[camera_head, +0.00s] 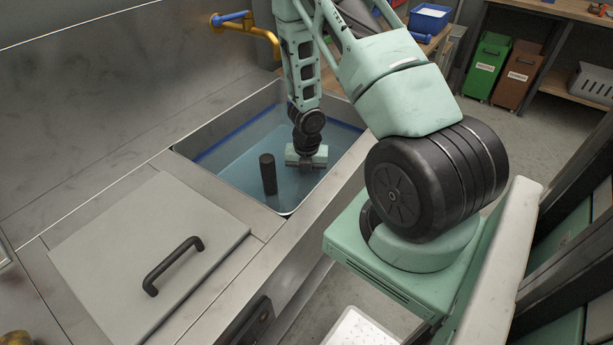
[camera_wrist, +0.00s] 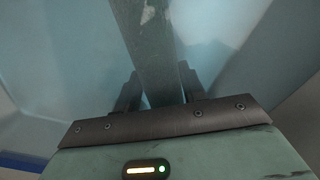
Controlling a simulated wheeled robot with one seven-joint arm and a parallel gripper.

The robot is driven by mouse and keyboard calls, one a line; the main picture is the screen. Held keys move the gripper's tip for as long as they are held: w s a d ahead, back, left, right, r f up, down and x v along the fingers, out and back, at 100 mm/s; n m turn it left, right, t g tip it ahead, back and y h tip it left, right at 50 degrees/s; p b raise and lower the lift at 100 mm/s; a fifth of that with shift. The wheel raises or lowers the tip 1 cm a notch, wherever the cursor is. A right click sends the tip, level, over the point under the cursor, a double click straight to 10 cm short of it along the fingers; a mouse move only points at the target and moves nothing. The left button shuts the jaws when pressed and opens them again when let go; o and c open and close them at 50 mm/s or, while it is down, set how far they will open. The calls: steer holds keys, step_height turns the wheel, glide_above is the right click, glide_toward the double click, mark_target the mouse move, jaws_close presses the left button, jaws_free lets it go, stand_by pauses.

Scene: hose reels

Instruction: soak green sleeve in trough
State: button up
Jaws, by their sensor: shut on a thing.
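The trough (camera_head: 222,173) is a sunken metal basin with bluish water and a dark blue line along its walls. My gripper (camera_wrist: 158,88) points down inside the trough. Its body shows in the head view (camera_head: 306,158), low at the water, and there its fingertips are hidden. In the wrist view the two dark fingers are shut on a long, dull grey-green strip (camera_wrist: 152,45), which I take as the green sleeve. It runs away from the fingers into the blue water area. How deep it sits under the surface I cannot tell.
A black upright cylinder (camera_head: 268,174) stands in the trough left of my gripper. A grey lid with a black handle (camera_head: 172,265) lies on the counter in front. A yellow tap with a blue lever (camera_head: 245,30) is behind. Green (camera_head: 487,66) and brown (camera_head: 517,74) bins stand far right.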

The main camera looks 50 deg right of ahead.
steer(key=shift+a, duration=0.1)
stand_by(0.6)
steer(key=shift+a+b, duration=0.3)
steer(key=shift+d, duration=0.15)
steer(key=shift+d+p, duration=0.3)
steer(key=shift+p, duration=0.15)
steer(key=shift+a, duration=0.1)
steer(key=shift+a+b, duration=0.3)
steer(key=shift+b, duration=0.05)
steer(key=shift+d+p, duration=0.3)
stand_by(0.8)
steer(key=shift+a, duration=0.35)
steer(key=shift+d, duration=0.25)
